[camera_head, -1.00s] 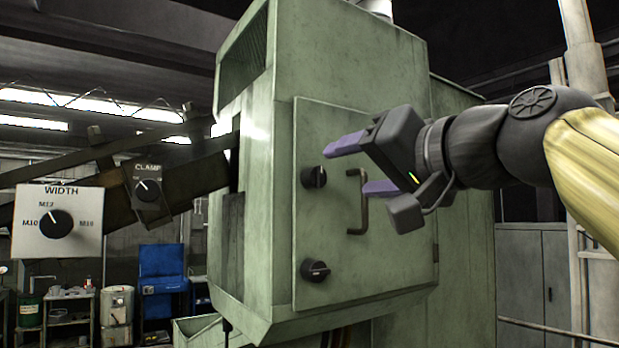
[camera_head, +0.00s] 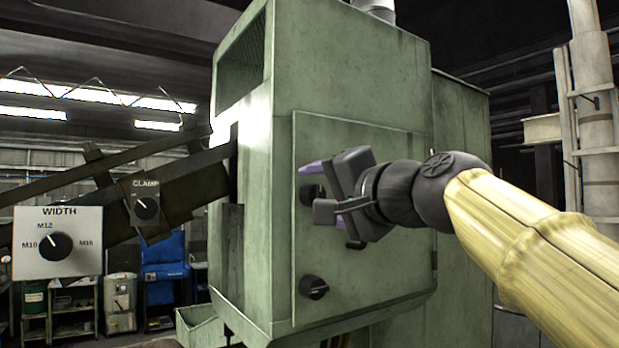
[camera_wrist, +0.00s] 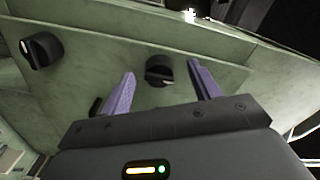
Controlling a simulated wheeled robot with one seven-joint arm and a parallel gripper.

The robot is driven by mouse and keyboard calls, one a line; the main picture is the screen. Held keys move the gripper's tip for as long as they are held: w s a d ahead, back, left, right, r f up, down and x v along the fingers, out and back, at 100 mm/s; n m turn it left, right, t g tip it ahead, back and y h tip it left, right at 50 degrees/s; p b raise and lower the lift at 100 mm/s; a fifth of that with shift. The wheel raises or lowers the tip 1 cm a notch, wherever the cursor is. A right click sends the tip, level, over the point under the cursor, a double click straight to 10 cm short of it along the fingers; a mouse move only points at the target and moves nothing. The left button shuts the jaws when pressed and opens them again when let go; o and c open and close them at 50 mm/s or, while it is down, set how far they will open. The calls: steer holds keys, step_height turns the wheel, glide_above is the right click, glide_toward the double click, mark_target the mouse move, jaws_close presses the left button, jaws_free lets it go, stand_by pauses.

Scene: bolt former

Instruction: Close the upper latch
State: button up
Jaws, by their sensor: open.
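The upper latch (camera_head: 308,194) is a round black knob on the green cabinet door (camera_head: 360,140). My gripper (camera_head: 311,184) is in front of it, partly covering it. In the wrist view the upper latch (camera_wrist: 160,70) lies between the two purple fingers of my gripper (camera_wrist: 161,69). The fingers are apart, with a gap on each side of the knob; contact cannot be told. A pale mark shows on the knob's face.
The lower latch (camera_head: 314,287), a similar black knob, is below; it also shows in the wrist view (camera_wrist: 42,50). The door handle (camera_head: 355,244) is mostly hidden behind my gripper. A WIDTH dial panel (camera_head: 57,243) and CLAMP dial (camera_head: 146,207) are at left.

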steer(key=m, duration=0.3)
steer(key=shift+w+a+f, duration=0.1)
steer(key=shift+w, duration=0.1)
steer(key=shift+m, duration=1.1)
steer(key=shift+s, duration=0.1)
jaws_close()
steer(key=n+b, duration=0.3)
steer(key=n, duration=0.2)
steer(key=shift+n, duration=0.3)
